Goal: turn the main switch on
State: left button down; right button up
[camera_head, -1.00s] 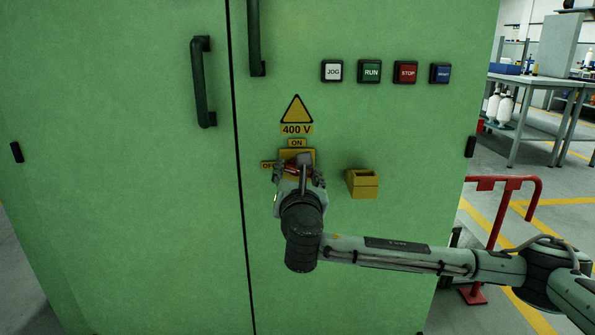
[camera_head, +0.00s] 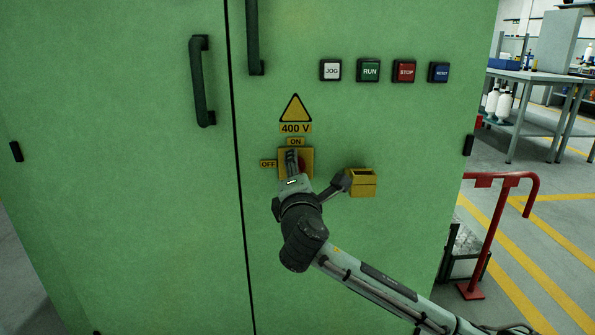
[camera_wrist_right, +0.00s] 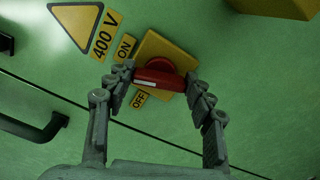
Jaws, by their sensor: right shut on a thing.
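The main switch is a red handle (camera_wrist_right: 160,76) on a yellow square plate (camera_head: 308,172) on the green cabinet door; the plate also shows in the wrist view (camera_wrist_right: 160,47). An ON label (camera_head: 296,142) is above the plate and an OFF label (camera_head: 268,164) is to its left. My right gripper (camera_wrist_right: 164,82) is shut on the red handle, one finger at each end. The handle's white mark seems to point between ON and OFF. In the head view my gripper (camera_head: 296,160) hides most of the handle. My left gripper is out of view.
An open yellow box (camera_head: 362,190) sticks out of the door, right of the switch and close to my right wrist. JOG, RUN, STOP and RESET buttons (camera_head: 370,71) are above. Black door handles (camera_head: 202,80) are at left. A red rail (camera_head: 502,225) stands at right.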

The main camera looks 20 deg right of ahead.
jog(key=shift+f+m, duration=0.1)
jog(key=shift+m, duration=1.9)
jog(key=o, duration=1.2)
jog(key=shift+c, duration=0.2)
jog(key=shift+s, duration=0.1)
jog(key=v, duration=1.1)
jog(key=shift+s, duration=0.35)
jog(key=shift+a, duration=0.15)
